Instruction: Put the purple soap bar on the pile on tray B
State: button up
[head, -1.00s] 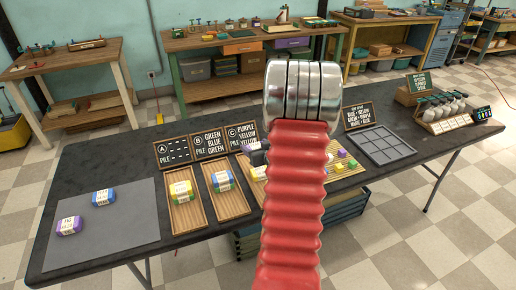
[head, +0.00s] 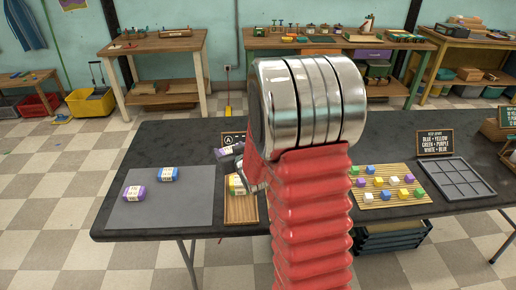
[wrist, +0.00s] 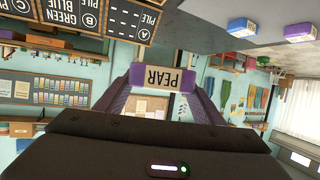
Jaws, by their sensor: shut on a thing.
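My gripper (wrist: 163,88) is shut on a purple soap bar (wrist: 162,77) with a white PEAR label; the wrist view is upside down. In the head view this bar (head: 229,151) is held in the air, behind tray A and in front of the pile A sign (head: 235,138). Tray A (head: 241,211), a slatted wooden tray, carries a yellow-green bar (head: 236,185), partly covered by my arm. Tray B and its pile are hidden behind my arm. The pile B sign (wrist: 88,18) shows in the wrist view.
On the grey mat (head: 165,210) at the left lie another purple bar (head: 133,193) and a blue bar (head: 167,174), apart. To the right of my arm are a board of small coloured blocks (head: 390,190) and a grey compartment tray (head: 457,178).

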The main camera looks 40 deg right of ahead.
jog(key=a+r+n+y, duration=0.2)
jog(key=a, duration=1.8)
jog(key=shift+a+y, duration=0.3)
jog(key=shift+y, duration=0.1)
jog(key=shift+r, duration=0.1)
